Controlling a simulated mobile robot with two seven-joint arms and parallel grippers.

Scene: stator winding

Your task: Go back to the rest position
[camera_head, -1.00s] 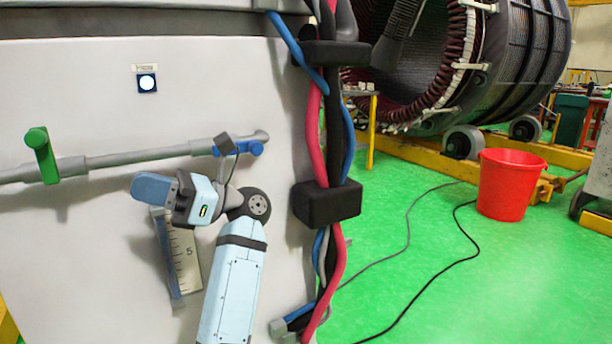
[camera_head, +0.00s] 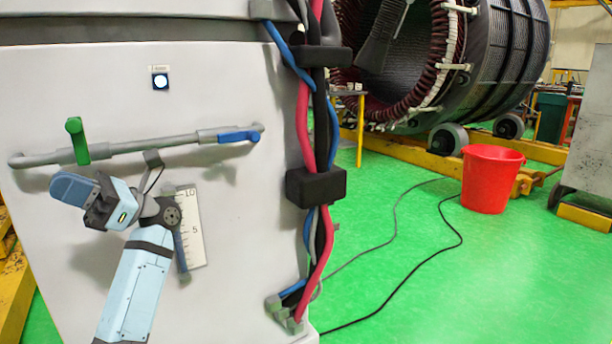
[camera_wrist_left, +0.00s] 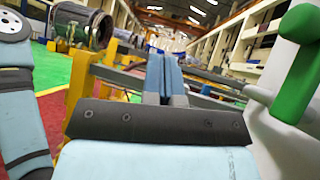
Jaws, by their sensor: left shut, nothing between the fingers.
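My left gripper (camera_head: 73,189) is in front of the pale panel (camera_head: 110,100), a little below a pipe with a green handle (camera_head: 76,140) and a blue handle (camera_head: 238,136). Its blue fingers are together with nothing between them, apart from the handles in the head view. In the left wrist view the shut fingers (camera_wrist_left: 165,78) point forward, and the green handle (camera_wrist_left: 302,60) stands large at the right. My left forearm rises from the bottom of the head view. My right gripper is in neither view.
A ruler plate (camera_head: 192,225) is on the panel, partly behind my left arm. Thick red, black and blue cables (camera_head: 315,150) run down the panel's right edge. A red bucket (camera_head: 490,180) and a large stator (camera_head: 460,60) stand beyond. Green floor between is open, with thin cables across it.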

